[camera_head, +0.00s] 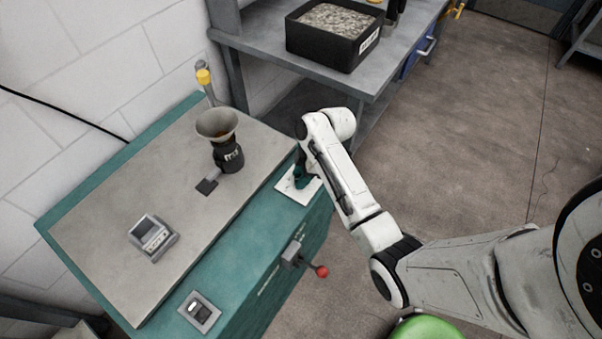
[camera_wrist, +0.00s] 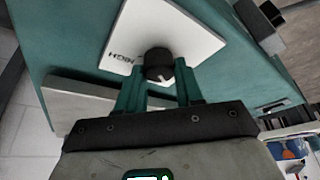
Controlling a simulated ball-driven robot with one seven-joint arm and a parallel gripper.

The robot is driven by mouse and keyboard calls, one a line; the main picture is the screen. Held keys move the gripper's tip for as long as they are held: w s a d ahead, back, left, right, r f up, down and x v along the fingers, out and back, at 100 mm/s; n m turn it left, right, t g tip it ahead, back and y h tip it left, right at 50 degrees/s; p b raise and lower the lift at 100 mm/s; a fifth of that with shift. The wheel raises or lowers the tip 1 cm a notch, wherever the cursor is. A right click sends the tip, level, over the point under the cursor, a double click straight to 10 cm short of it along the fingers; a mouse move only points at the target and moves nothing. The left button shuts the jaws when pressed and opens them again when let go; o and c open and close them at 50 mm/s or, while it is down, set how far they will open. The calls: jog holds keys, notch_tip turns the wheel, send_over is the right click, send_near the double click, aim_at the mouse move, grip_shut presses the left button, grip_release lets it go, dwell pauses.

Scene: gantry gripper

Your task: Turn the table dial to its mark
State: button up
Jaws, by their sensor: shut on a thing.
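The table dial is a black round knob (camera_wrist: 158,64) on a white plate (camera_wrist: 196,36) in the wrist view. The plate carries dark lettering, of which "HIGH" is readable beside the knob. A white pointer line shows on the knob's near side. My gripper (camera_wrist: 158,78) has its teal fingers shut on the knob, one on each side. In the head view the white plate (camera_head: 286,190) lies on the teal table's right corner, and my gripper (camera_head: 301,178) comes down onto it. There the knob is hidden by my gripper and arm.
A grinder with a funnel (camera_head: 217,124) stands left of my arm. A small display box (camera_head: 152,236), a switch plate (camera_head: 200,312) and a red-knobbed lever (camera_head: 320,271) are nearer. A black bin (camera_head: 330,45) stands on the grey bench behind. Open floor lies at right.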

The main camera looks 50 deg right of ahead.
jog(key=m+h+p, duration=0.1)
jog(key=m+p, duration=0.1)
jog(key=m, duration=0.1)
jog(key=m+t+h+p, duration=0.1)
jog(key=m+p, duration=0.1)
jog(key=m, duration=0.1)
jog(key=shift+a+r, duration=0.15)
jog(key=shift+a, duration=0.05)
jog(key=m+h+p, duration=0.2)
jog(key=m, duration=0.3)
jog(key=m+h, duration=0.1)
jog(key=m, duration=0.2)
jog(key=m+h+p, duration=0.1)
jog(key=m, duration=0.1)
jog(key=shift+m, duration=0.4)
jog(key=m+g, duration=0.1)
jog(key=m, duration=0.2)
jog(key=m+g+h+b, duration=0.1)
jog(key=m, duration=0.2)
jog(key=shift+w+a, duration=0.1)
jog(key=o, duration=1)
jog(key=shift+h, duration=0.3)
jog(key=v, duration=1)
jog(key=shift+w+a+r+b, duration=0.1)
jog(key=shift+w+r+b, duration=0.05)
jog(key=shift+r+b, duration=0.2)
